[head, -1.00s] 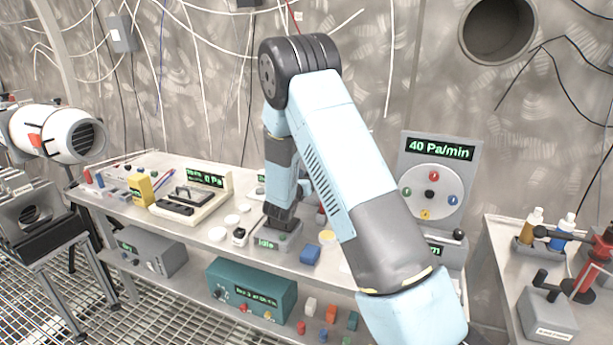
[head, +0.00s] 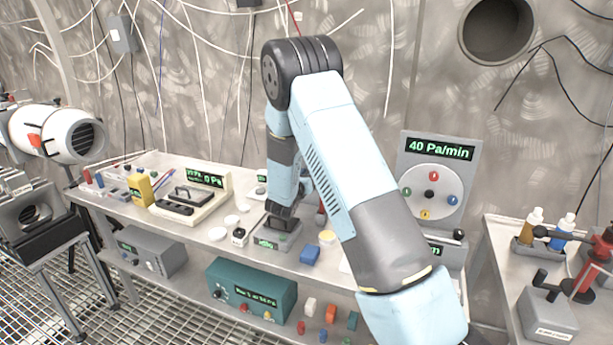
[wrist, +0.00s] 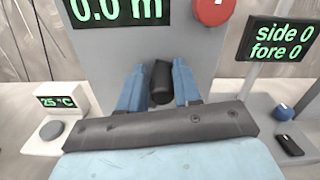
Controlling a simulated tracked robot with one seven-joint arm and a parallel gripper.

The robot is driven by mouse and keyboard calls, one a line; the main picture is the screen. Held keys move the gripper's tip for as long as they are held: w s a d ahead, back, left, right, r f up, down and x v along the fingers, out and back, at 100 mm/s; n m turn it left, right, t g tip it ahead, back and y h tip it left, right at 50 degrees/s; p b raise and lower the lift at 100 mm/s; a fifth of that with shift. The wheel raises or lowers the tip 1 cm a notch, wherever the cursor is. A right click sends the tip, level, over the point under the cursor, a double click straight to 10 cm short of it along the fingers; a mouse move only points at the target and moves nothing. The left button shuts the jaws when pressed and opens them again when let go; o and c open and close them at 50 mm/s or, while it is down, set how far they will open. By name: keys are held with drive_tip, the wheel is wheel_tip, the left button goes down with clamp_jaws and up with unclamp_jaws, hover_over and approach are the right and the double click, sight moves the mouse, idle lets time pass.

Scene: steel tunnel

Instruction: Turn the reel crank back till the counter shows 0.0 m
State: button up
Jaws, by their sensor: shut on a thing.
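The counter (wrist: 116,10) reads 0.0 m in green digits at the top of the wrist view, on a grey upright panel (wrist: 100,58). The black crank handle (wrist: 160,84) stands in front of that panel. My gripper (wrist: 158,76) has one blue finger on each side of the handle and is shut on it. A red round knob (wrist: 213,8) sits at the panel's upper right. In the head view my arm covers much of the bench, and I cannot make out the handle between the fingers there.
In the wrist view a display (wrist: 281,38) reads side 0, fore 0, and a 25 °C display (wrist: 58,102) stands left. In the head view a 40 Pa/min panel (head: 440,150) stands behind my arm. Bottles (head: 550,230) stand on the right bench.

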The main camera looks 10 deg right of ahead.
drive_tip(key=shift+w+a+n, duration=0.2)
drive_tip(key=shift+a+n, duration=0.1)
drive_tip(key=shift+n, duration=0.45)
drive_tip(key=shift+w+a+n, duration=0.2)
drive_tip(key=shift+a+n, duration=0.05)
drive_tip(key=shift+n, duration=0.5)
drive_tip(key=o, duration=0.9)
drive_tip(key=shift+r, duration=0.1)
drive_tip(key=shift+c, duration=0.2)
drive_tip(key=v, duration=1.3)
drive_tip(key=shift+s+a, duration=0.25)
drive_tip(key=shift+s, duration=0.05)
